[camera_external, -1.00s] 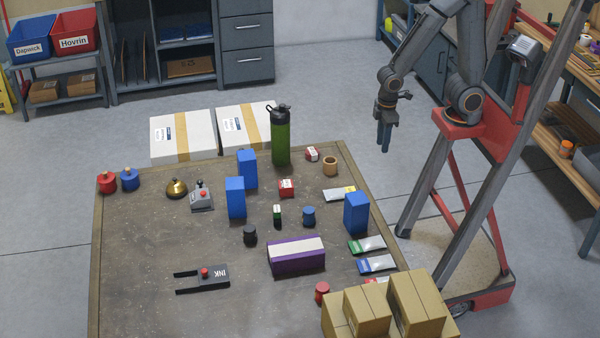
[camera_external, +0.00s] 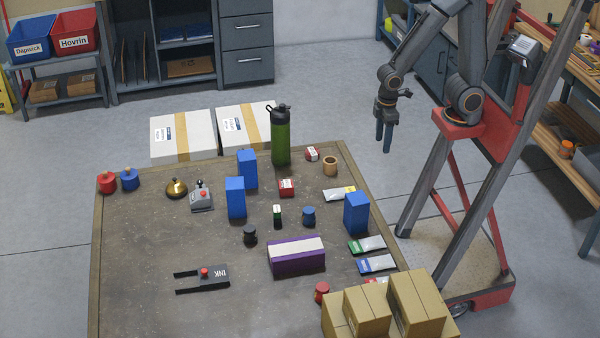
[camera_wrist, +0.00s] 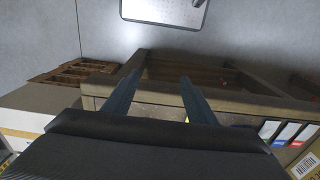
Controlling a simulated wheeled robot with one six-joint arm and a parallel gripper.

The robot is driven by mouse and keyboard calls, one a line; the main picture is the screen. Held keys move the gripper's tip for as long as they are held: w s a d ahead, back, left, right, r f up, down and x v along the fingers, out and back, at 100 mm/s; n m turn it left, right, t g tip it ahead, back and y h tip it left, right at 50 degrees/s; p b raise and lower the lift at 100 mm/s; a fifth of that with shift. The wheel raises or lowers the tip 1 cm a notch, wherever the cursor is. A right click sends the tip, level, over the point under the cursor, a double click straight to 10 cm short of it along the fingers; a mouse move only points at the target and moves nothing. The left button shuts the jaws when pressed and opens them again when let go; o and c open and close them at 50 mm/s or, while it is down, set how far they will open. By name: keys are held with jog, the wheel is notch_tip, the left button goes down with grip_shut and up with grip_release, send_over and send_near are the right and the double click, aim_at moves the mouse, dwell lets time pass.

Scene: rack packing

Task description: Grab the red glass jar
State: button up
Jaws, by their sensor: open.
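A small red jar with a light knob-like top (camera_external: 107,182) stands upright at the far left of the table (camera_external: 150,240), beside a similar blue one (camera_external: 130,179). Another small red round container (camera_external: 322,293) stands at the near right, by the cardboard boxes. I cannot tell for certain which of these is the red glass jar. My gripper (camera_external: 384,146) is open and empty. It points down beyond the table's right side, well apart from both red containers. The wrist view shows its two spread fingers (camera_wrist: 157,90) with nothing between them; no red jar is clear there.
A tall green bottle (camera_external: 281,138), several blue boxes (camera_external: 236,198) and a purple box (camera_external: 296,256) stand on the table. Cardboard boxes (camera_external: 416,305) fill the near right corner. The front left tabletop is clear.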

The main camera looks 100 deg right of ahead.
notch_tip(320, 180, up, 4)
jog(key=w+a+r+n+t+p, duration=0.1)
jog(key=w+a, duration=0.2)
jog(key=w, duration=0.4)
jog(key=w+a+n+t+p, duration=0.1)
jog(key=w+a+t, duration=0.15)
jog(key=w, duration=0.45)
jog(key=w+a+n+t+y+p, duration=0.2)
jog(key=w+a+t+p, duration=0.1)
jog(key=w+a, duration=1.2)
jog(key=n+t+y+p, duration=0.3)
jog(key=n+y, duration=0.2)
jog(key=y, duration=0.2)
send_over(320, 292)
jog(key=s+d, duration=0.4)
jog(key=f, duration=1)
jog(key=shift+w+a, duration=0.1)
jog(key=shift+w, duration=0.1)
jog(key=shift+f, duration=0.25)
jog(key=shift+w+a+f, duration=0.2)
jog(key=shift+w+a, duration=0.05)
jog(key=shift+p+x, duration=1.15)
jog(key=shift+x, duration=2.35)
jog(key=shift+s+f, duration=0.1)
jog(key=shift+f, duration=0.1)
